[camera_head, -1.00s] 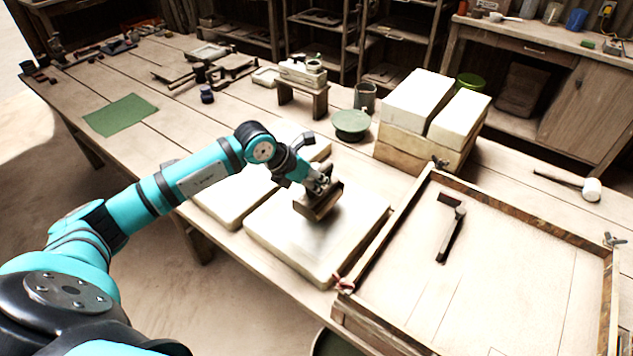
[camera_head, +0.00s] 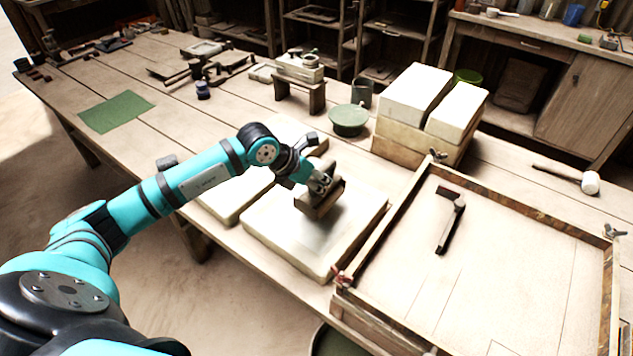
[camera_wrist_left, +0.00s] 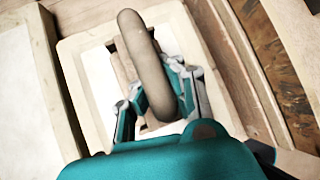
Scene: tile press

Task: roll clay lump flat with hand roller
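My left gripper (camera_head: 320,182) is over the front pale slab (camera_head: 285,235) and closed around a brown wooden tool (camera_head: 316,203), which looks like the hand roller. In the left wrist view, a rounded tan bar (camera_wrist_left: 148,62) lies between the fingers (camera_wrist_left: 155,90), with a wooden piece behind it. The tool is at the slab's surface; whether it touches cannot be told. A faint greyish patch (camera_head: 318,236) shows on the slab in front of the tool. No distinct clay lump shows; it may be hidden or be this patch. My right gripper is not in view.
A wooden-framed tray (camera_head: 395,220) with a dark angled tool (camera_head: 450,228) inside stands right of the slab. Stacked pale blocks (camera_head: 415,95), a green round stand (camera_head: 349,119) and a small wooden bench (camera_head: 300,85) are behind. A mallet (camera_head: 590,183) lies far right.

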